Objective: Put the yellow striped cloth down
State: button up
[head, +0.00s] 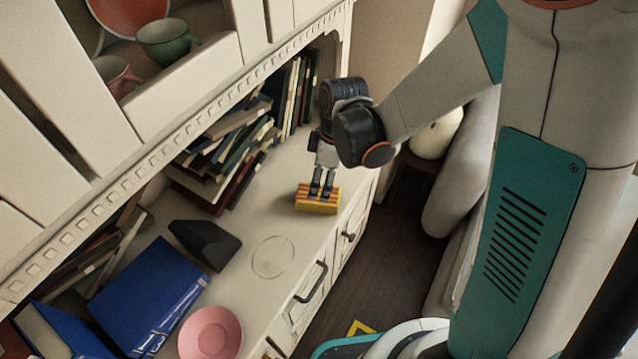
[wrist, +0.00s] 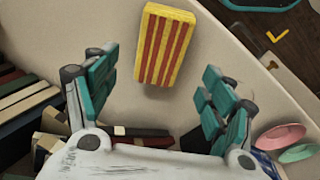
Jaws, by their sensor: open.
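The yellow striped cloth (head: 317,204) is a thick block with red stripes. It lies on the cream cabinet top (head: 255,215) near its front edge, toward the far right end. In the wrist view the cloth (wrist: 165,45) is fully visible, ahead of the fingers and with no finger around it. My gripper (head: 322,188) points down just over the cloth in the head view. In the wrist view my gripper (wrist: 160,92) has its teal finger pads spread wide with nothing between them. I cannot tell whether a fingertip touches the cloth.
Books (head: 235,135) lean and lie behind the gripper. A dark wedge-shaped object (head: 205,243), a blue book (head: 150,295) and a pink bowl (head: 210,333) sit nearer on the cabinet top. A faint circle (head: 273,257) marks a bare patch. Cups (head: 168,42) stand on a shelf above.

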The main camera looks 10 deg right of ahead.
jog(key=s+d+r+m+t, duration=0.2)
jog(key=s+d+r+m, duration=0.2)
jog(key=r, duration=0.3)
jog(key=s+d+r+m+t+h, duration=0.1)
jog(key=s+d+r+m+t, duration=0.1)
jog(key=s+d+r+m, duration=0.2)
jog(key=s+d+r+m+t, duration=0.2)
jog(key=s+d+r+m, duration=0.2)
jog(key=r+m, duration=0.3)
jog(key=shift+s+d+r+t+h+p, duration=0.3)
jog(key=shift+d+r+t+h+p, duration=0.2)
jog(key=shift+r, duration=1.15)
jog(key=shift+o, duration=0.5)
